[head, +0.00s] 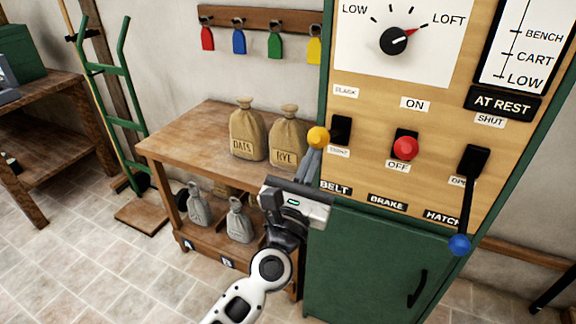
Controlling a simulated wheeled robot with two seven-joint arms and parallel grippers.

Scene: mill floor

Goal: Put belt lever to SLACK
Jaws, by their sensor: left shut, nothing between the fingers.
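The belt lever's yellow ball knob (318,137) stands out in front of the panel, just left of its black slot (342,130). A SLACK label (346,91) is above the slot, a partly covered label is below it, and a BELT plate (335,188) sits lower. My left gripper (315,152) is shut and empty, its fingertips right under the yellow knob. I cannot tell whether they touch it. The lever's shaft is hardly visible, so its exact setting is unclear. My right gripper is out of view.
The red brake knob (405,148) sits between ON and OFF labels, to the right. The hatch lever's blue knob (459,244) hangs low. A wooden bench (185,140) with sacks stands left of the green cabinet (365,260). Coloured tags hang on a wall rack (260,18).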

